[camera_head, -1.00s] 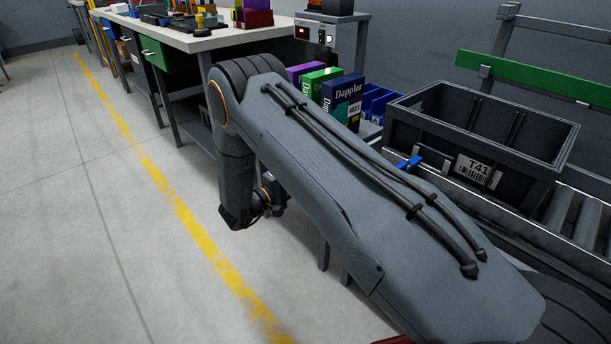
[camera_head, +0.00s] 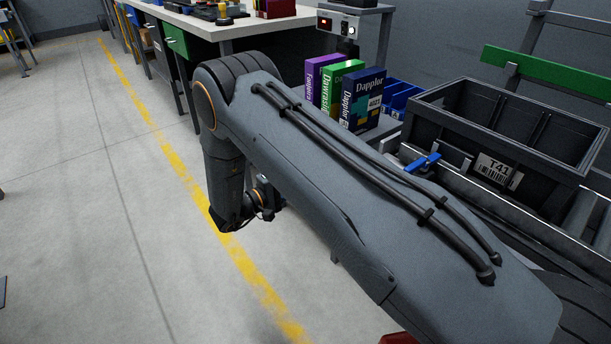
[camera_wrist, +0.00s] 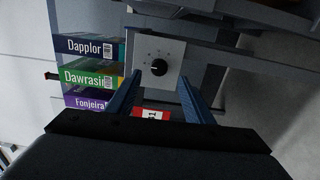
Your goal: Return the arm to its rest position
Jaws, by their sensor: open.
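My arm (camera_head: 320,180) stretches across the head view from the lower right to an elbow at the upper left, then bends down. The gripper's fingers are not visible in the head view. In the wrist view my gripper (camera_wrist: 160,98) shows two blue fingers set well apart with nothing held between them. Beyond the fingers is a light panel with a black knob (camera_wrist: 159,68).
Three boxes, purple (camera_head: 319,80), green (camera_head: 337,88) and dark blue (camera_head: 368,104), stand behind my arm. A dark crate (camera_head: 450,128) labelled T41 sits on a roller conveyor at right. A workbench (camera_head: 235,27) stands at the back.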

